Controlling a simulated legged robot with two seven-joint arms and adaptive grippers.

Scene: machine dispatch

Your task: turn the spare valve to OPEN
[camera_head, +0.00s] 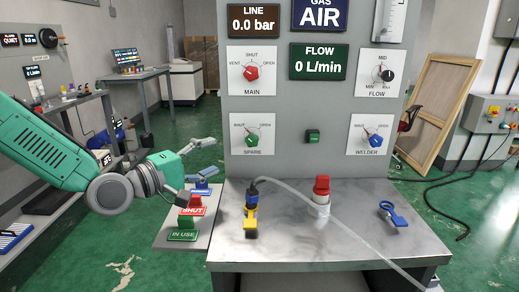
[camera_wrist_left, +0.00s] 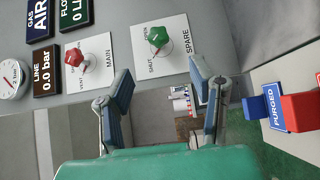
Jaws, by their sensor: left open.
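The spare valve is a green knob (camera_head: 252,139) on a white plate marked SHUT on the left and OPEN on the right, low on the grey panel. Its pointer seems to lean towards SHUT. In the left wrist view the knob (camera_wrist_left: 157,37) is ahead of the fingers, and its plate is turned sideways. My left gripper (camera_head: 205,170) is open and empty, left of the panel and apart from the knob. Its two blue-grey fingers also show in the left wrist view (camera_wrist_left: 162,72), spread apart with nothing between them. My right gripper is not in view.
The red MAIN knob (camera_head: 251,72) is above the spare valve and the blue WELDER knob (camera_head: 375,140) is to its right. Red SHUT and green IN USE tags (camera_head: 184,235) sit on a stand below my gripper.

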